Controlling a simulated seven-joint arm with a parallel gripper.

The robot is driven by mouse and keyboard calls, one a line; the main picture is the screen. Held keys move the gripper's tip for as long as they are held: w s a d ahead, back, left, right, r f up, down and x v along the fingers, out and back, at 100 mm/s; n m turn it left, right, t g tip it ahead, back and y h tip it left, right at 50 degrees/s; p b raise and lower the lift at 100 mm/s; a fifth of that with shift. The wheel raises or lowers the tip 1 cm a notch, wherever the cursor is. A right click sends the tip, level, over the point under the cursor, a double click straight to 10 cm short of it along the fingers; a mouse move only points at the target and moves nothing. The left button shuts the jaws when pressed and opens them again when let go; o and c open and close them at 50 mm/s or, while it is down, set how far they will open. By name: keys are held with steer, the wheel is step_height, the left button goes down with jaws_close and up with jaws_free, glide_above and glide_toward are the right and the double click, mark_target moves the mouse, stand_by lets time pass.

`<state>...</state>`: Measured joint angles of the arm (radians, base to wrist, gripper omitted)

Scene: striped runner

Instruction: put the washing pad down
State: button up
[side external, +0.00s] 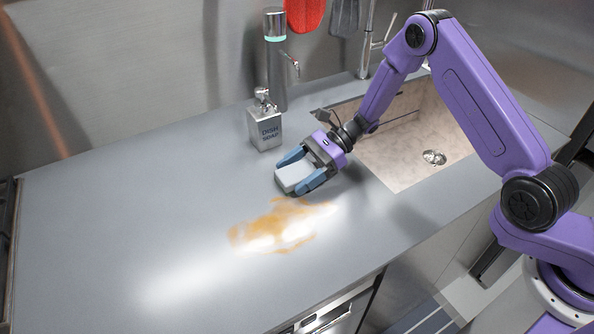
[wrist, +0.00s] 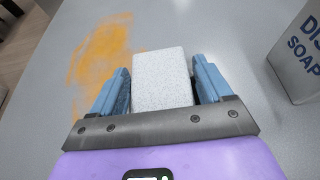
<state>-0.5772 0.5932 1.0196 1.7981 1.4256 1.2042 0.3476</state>
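The washing pad (side external: 295,178) is a pale grey-white block. It sits between the two blue fingers of my gripper (side external: 303,170), low over the counter; whether its underside touches the counter is hard to tell. In the wrist view the pad (wrist: 162,80) fills the space between the fingers of my gripper (wrist: 161,88), one close along each side. My gripper looks shut on the pad. The fingers hide parts of the pad's sides.
An orange-brown stain (side external: 275,225) lies on the grey counter (side external: 120,215) in front of the pad. A dish soap bottle (side external: 265,128) stands behind it, near a grey dispenser (side external: 276,75). The sink (side external: 405,150) is to the right. The counter's left side is clear.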

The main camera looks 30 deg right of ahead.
steer(key=shift+o, duration=0.5)
